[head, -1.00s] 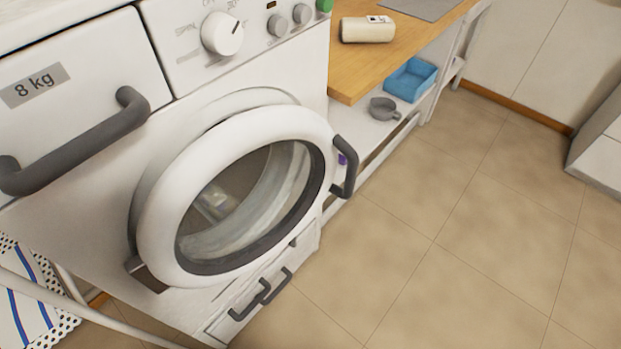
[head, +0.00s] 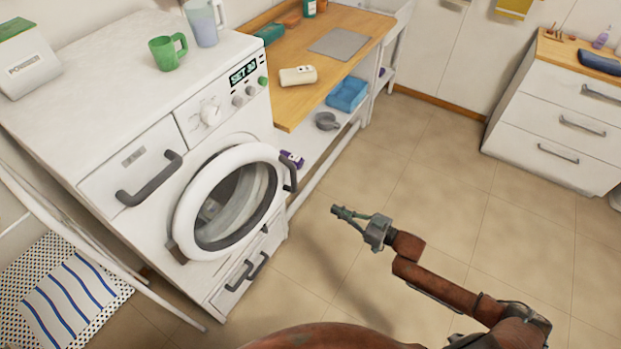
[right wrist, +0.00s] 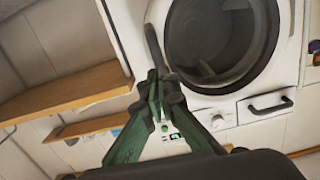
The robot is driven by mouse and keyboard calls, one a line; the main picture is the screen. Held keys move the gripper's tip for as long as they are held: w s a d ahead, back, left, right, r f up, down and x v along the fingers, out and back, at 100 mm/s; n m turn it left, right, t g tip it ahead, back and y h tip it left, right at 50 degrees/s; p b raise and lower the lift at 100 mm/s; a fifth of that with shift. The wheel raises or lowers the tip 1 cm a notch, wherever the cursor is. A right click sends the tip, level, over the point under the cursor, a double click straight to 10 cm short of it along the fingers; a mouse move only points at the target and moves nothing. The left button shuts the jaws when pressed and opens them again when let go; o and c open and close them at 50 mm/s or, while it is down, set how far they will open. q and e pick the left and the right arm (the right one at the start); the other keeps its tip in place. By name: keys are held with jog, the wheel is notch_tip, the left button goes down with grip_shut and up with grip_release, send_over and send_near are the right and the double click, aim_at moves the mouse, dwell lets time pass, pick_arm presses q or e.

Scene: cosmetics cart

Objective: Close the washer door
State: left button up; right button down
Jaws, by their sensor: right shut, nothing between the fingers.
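The white washer (head: 95,95) stands at the left in the head view. Its round door (head: 185,215) has a white ring and dark glass, and stands slightly out from the front, looking ajar. Its dark grey handle (head: 290,177) is on the right edge. My right gripper (head: 336,210) is shut and empty, in front of the door and to the right of the handle, apart from it. In the right wrist view, the gripper (right wrist: 161,108) points toward the door (right wrist: 278,45); the handle (right wrist: 154,45) lies just beyond the fingertips. My left gripper is out of view.
A wooden counter (head: 290,102) with shelves below joins the washer's right side. A blue tray (head: 347,93) sits on the shelf. A white drawer cabinet (head: 555,115) stands at the right. The tiled floor between is clear. A rack (head: 140,290) with cloth stands at lower left.

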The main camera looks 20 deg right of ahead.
notch_tip(320, 180, up, 5)
jog(key=w+d+p, duration=0.1)
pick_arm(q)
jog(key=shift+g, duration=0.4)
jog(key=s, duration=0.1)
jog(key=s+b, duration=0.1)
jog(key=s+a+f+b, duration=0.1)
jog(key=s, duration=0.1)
pick_arm(e)
send_near(296, 178)
jog(key=shift+n+y, duration=0.4)
jog(key=x, duration=0.6)
jog(key=shift+w+f, duration=0.25)
jog(key=shift+w, duration=0.25)
